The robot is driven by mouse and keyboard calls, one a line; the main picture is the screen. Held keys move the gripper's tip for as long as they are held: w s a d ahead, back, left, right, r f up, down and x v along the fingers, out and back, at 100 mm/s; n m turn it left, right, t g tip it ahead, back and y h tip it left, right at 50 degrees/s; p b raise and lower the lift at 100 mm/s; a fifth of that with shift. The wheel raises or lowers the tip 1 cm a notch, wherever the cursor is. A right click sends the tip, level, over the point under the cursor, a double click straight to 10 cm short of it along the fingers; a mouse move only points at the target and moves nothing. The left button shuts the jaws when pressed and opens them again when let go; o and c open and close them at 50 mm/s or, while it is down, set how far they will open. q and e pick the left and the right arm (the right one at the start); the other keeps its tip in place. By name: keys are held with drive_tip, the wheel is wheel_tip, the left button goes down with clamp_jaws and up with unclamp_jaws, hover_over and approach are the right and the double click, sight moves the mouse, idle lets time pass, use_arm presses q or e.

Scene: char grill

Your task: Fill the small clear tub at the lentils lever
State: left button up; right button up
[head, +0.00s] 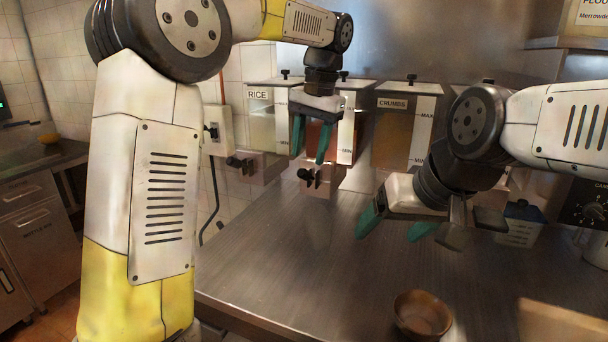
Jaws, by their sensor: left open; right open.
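A dispenser with reddish contents (347,130) stands behind my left gripper; its label is hidden, so I cannot confirm it is the lentils one. A black lever (308,176) sits on the spout block below it. My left gripper (309,145) is open and empty, teal fingers pointing down in front of that dispenser, above the lever. My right gripper (396,226) is open, fingers pointing down-left over the steel counter. A greyish flared shape (456,234) shows beside it; I cannot tell whether this is the small clear tub. I cannot clearly identify the tub elsewhere.
The RICE dispenser (268,112) is left and the CRUMBS dispenser (398,130) right of the reddish one. A brown bowl (422,316) and a wooden board (562,324) are at the front right. A blue-lidded container (521,228) stands behind. The counter's (290,265) left-middle is clear.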

sight(304, 174)
use_arm(q)
drive_tip(key=f, duration=0.4)
drive_tip(key=a+f, duration=0.1)
drive_tip(key=f, duration=0.1)
drive_tip(key=shift+w+f, duration=0.25)
drive_tip(key=shift+f, duration=0.15)
clamp_jaws()
idle(1.0)
